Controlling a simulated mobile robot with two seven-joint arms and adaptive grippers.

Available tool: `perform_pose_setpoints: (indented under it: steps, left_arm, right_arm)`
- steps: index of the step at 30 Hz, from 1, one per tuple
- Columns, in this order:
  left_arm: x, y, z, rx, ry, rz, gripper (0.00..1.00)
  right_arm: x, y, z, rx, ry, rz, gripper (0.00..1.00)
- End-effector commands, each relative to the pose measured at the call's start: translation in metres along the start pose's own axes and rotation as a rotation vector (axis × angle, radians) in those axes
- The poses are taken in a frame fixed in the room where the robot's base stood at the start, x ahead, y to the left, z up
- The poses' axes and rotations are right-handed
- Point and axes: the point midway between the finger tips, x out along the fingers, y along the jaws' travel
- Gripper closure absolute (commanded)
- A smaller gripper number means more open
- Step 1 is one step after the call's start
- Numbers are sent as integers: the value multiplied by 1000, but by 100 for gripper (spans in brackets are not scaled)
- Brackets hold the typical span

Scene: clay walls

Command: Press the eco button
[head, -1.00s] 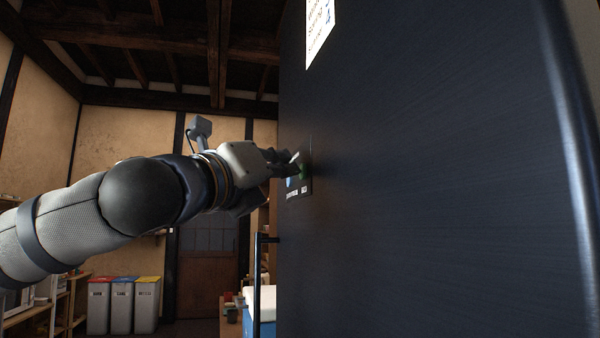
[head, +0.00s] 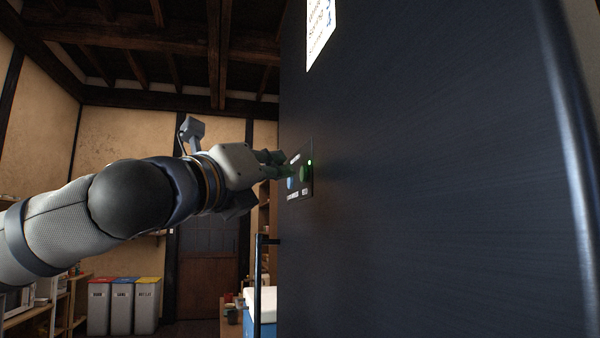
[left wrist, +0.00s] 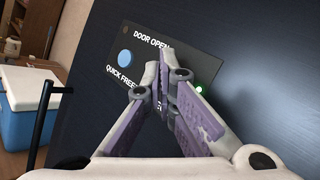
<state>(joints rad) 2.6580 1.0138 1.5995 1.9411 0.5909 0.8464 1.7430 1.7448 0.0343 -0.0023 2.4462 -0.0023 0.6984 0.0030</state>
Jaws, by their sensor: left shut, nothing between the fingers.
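A small dark control panel (head: 308,188) is set in the dark front of a tall appliance (head: 430,180). In the head view it has a green button (head: 304,175), a blue button (head: 291,183) and a lit green light (head: 309,162). In the left wrist view the blue button (left wrist: 125,58) sits above the words "QUICK FREEZE", and the light (left wrist: 199,88) glows. My fingers hide the green button and most of its label there. My left gripper (head: 287,164) is shut and empty, just in front of the panel and apparently clear of the green button. My right gripper is not in view.
A black vertical handle (head: 258,285) stands out from the appliance front below the panel. A blue cooler with a white lid (left wrist: 28,105) is beyond it. Several grey bins (head: 122,305) stand by the far wall.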

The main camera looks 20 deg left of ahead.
Motion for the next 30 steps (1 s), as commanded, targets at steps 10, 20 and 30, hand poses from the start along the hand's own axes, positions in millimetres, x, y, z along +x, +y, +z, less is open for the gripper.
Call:
perform_pose_setpoints:
  steps: [10, 20, 30]
  left_arm:
    - [-25, 16, 21, 0, -5, 0, 100]
    - [-42, 30, 31, 0, -1, 0, 100]
    - [-42, 31, 30, 0, 0, 1, 100]
  right_arm:
    - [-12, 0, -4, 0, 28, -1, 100]
    - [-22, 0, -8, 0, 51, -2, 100]
    - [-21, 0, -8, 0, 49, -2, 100]
